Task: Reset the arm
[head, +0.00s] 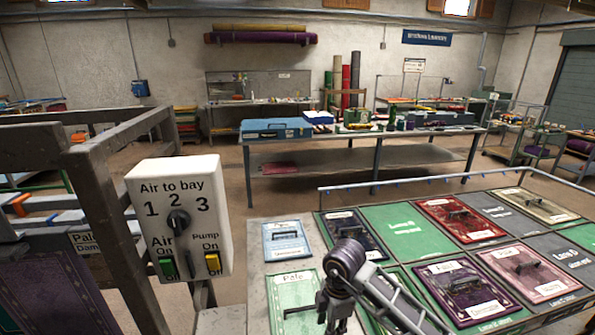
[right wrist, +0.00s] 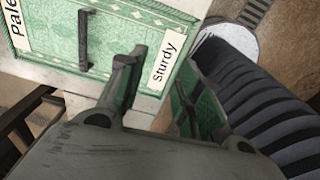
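My right arm (head: 347,262) reaches in from the lower right in the head view, beside the green tile. In the right wrist view my right gripper (right wrist: 155,78) has its two fingers apart, with nothing between them. It hangs over the edge of the green tile (right wrist: 135,22) labelled "Pale" and "Sturdy", which has a dark handle (right wrist: 86,40). The same tile (head: 290,311) lies at the bottom middle of the head view, partly cut off. My left gripper is not in view.
Handled panels, including a red one (head: 437,225), cover the right-hand table. A workbench (head: 345,148) stands behind.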

